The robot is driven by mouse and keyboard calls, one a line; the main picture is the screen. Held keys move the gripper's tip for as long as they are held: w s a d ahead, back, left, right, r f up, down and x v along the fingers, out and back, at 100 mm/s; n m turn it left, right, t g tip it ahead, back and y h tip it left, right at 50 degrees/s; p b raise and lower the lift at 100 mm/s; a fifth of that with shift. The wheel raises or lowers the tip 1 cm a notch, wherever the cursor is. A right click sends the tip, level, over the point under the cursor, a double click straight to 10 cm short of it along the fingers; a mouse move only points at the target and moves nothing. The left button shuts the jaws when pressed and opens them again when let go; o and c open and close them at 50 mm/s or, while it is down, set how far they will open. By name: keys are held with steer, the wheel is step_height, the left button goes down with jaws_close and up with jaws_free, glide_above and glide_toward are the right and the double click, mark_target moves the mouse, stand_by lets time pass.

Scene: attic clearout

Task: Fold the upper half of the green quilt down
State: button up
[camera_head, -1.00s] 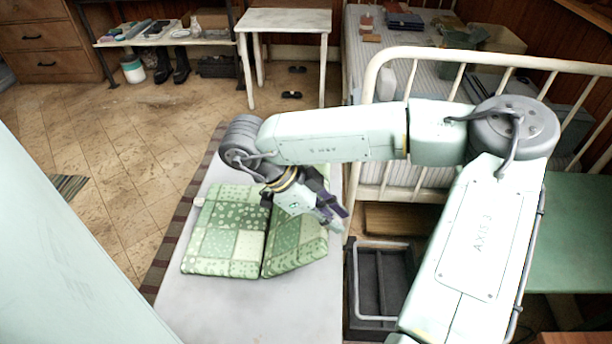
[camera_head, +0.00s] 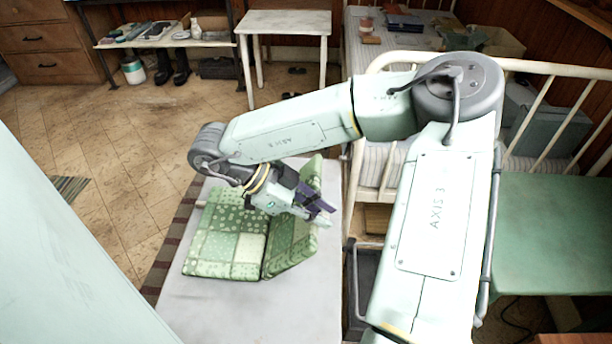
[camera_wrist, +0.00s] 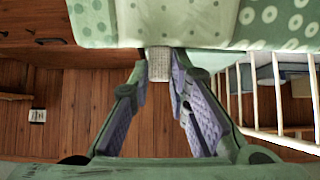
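The green patchwork quilt (camera_head: 224,243) lies on a pale grey table top (camera_head: 250,308). Its left half is flat. Its right half (camera_head: 287,246) is raised along a crease and slants up, partly hidden behind my gripper (camera_head: 322,211). In the wrist view, the quilt's edge (camera_wrist: 190,22) runs across the top, with a small pale tab (camera_wrist: 158,64) hanging from it between my fingertips (camera_wrist: 159,72). The purple-padded fingers converge on the tab and appear shut on it. The tab is not visible in the head view.
A white metal bed frame (camera_head: 355,160) stands close to the right of the table. A dark tray (camera_head: 365,280) is below, partly behind my arm. A green surface (camera_head: 560,235) is at the right. A small white table (camera_head: 285,22) stands at the back.

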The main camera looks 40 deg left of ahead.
steer(key=shift+s+a+r, duration=0.15)
steer(key=shift+a+r, duration=0.1)
steer(key=shift+s+a+r+t+h+p, duration=0.4)
steer(key=shift+s+a+r+h+p, duration=0.15)
steer(key=shift+a, duration=0.2)
steer(key=shift+s+a+r+t+h+p, duration=0.45)
steer(key=shift+a+p, duration=0.1)
steer(key=shift+a, duration=0.15)
steer(key=shift+s+a+r+p, duration=0.15)
steer(key=shift+a+r+p, duration=0.1)
steer(key=shift+p, duration=0.1)
steer(key=shift+s+a+r+t+h+p, duration=0.3)
steer(key=shift+s+a+h+p, duration=0.2)
steer(key=shift+a+p, duration=0.2)
steer(key=shift+s+a+r+t+h+p, duration=0.15)
steer(key=shift+s+a+t+h+p, duration=0.2)
steer(key=shift+a+h+p, duration=0.3)
steer(key=shift+v, duration=1.85)
